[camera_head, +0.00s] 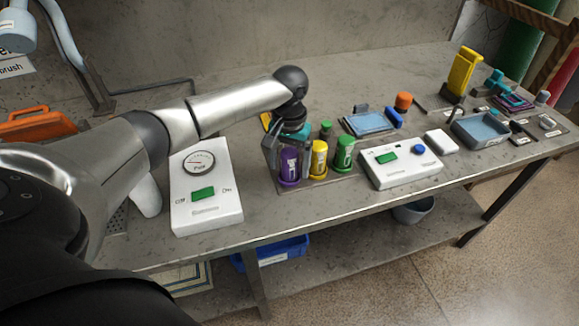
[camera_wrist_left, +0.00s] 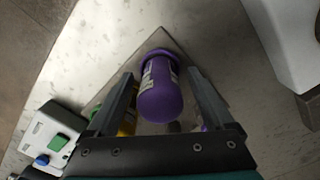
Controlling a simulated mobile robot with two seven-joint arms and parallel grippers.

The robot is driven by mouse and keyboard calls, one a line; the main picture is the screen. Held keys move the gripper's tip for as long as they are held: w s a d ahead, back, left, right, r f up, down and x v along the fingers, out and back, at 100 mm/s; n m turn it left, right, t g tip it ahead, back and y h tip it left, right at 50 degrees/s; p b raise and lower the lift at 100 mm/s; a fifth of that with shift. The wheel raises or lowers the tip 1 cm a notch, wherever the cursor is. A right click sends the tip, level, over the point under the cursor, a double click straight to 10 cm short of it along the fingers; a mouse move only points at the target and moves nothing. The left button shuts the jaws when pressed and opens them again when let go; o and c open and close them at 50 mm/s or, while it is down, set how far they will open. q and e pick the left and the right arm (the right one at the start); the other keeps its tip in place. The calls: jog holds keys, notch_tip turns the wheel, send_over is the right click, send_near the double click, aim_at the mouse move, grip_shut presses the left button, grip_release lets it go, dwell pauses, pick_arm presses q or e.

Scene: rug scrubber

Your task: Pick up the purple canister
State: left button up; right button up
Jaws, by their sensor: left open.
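The purple canister (camera_head: 289,166) stands upright on a dark mat on the bench, in the middle of the head view, with a white label on its side. In the left wrist view the canister (camera_wrist_left: 160,92) is between the two fingers. My left gripper (camera_head: 279,150) is open around the canister from above, with one finger on each side. In the left wrist view the gripper (camera_wrist_left: 160,100) shows a gap between the fingers and the canister. My right gripper is not in view.
A yellow canister (camera_head: 319,158) and a green canister (camera_head: 344,154) stand close to the right of the purple one. A white gauge box (camera_head: 206,190) is at left, a white control box (camera_head: 401,163) at right. The bench's front edge is near.

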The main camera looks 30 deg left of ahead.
pick_arm(q)
jog(key=shift+f, duration=0.15)
grip_shut()
dwell(0.6)
